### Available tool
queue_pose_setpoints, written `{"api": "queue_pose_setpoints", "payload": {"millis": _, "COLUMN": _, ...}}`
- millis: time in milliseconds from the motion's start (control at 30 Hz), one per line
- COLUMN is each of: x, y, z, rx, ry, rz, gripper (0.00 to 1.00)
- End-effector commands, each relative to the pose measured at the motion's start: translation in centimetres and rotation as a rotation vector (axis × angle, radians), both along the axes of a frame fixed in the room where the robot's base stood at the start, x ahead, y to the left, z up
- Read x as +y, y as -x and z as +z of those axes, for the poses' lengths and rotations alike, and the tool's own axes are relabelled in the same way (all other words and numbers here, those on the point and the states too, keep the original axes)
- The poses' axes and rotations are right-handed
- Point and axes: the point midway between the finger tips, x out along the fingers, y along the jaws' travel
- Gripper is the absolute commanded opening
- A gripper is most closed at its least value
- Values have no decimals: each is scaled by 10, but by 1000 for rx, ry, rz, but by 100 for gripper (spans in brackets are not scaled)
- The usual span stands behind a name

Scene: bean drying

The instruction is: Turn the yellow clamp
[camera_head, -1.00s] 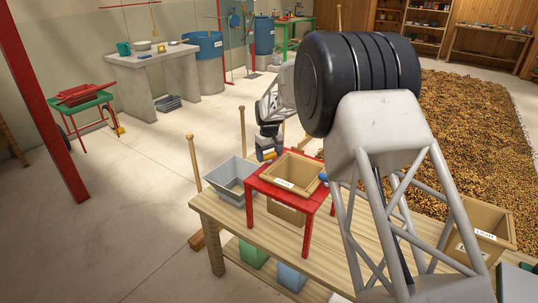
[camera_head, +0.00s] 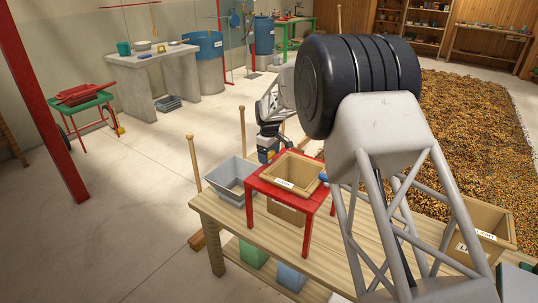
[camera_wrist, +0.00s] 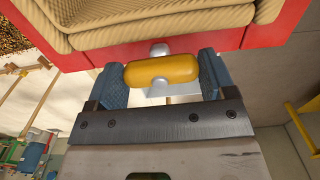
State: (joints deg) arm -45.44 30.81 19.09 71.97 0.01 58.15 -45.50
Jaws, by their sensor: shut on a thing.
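The yellow clamp (camera_wrist: 165,71) is a rounded, capsule-shaped handle on a grey metal stem in the wrist view. It lies nearly level across the picture, close against the red stand (camera_wrist: 222,40). My gripper (camera_wrist: 160,80) has its two blue fingers at the two ends of the handle and is shut on it. In the head view, my gripper (camera_head: 268,150) is at the far left side of the red stand (camera_head: 308,215); the clamp cannot be made out there.
A labelled tan box (camera_head: 285,183) sits on the stand, another below it. A grey bin (camera_head: 232,192) stands left on the wooden table (camera_head: 230,225). An upright wooden post (camera_head: 242,130) rises behind. Beans (camera_head: 465,130) cover the floor at right.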

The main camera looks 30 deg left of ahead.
Motion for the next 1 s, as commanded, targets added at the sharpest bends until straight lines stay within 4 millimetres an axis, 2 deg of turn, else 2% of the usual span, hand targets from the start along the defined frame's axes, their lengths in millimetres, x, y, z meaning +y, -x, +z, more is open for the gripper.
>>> {"api": "queue_pose_setpoints", "payload": {"millis": 133, "x": -1, "y": 0, "z": 0, "rx": 1, "ry": 1, "rz": 0, "gripper": 53}}
{"api": "queue_pose_setpoints", "payload": {"millis": 167, "x": -1, "y": 0, "z": 0, "rx": 1, "ry": 1, "rz": 0, "gripper": 81}}
{"api": "queue_pose_setpoints", "payload": {"millis": 300, "x": 0, "y": 0, "z": 0, "rx": 0, "ry": 1, "rz": -1, "gripper": 100}}
{"api": "queue_pose_setpoints", "payload": {"millis": 667, "x": 0, "y": 0, "z": 4, "rx": -1, "ry": 0, "rz": -1, "gripper": 100}}
{"api": "queue_pose_setpoints", "payload": {"millis": 1000, "x": 0, "y": 0, "z": 38, "rx": -2, "ry": -1, "rz": -1, "gripper": 100}}
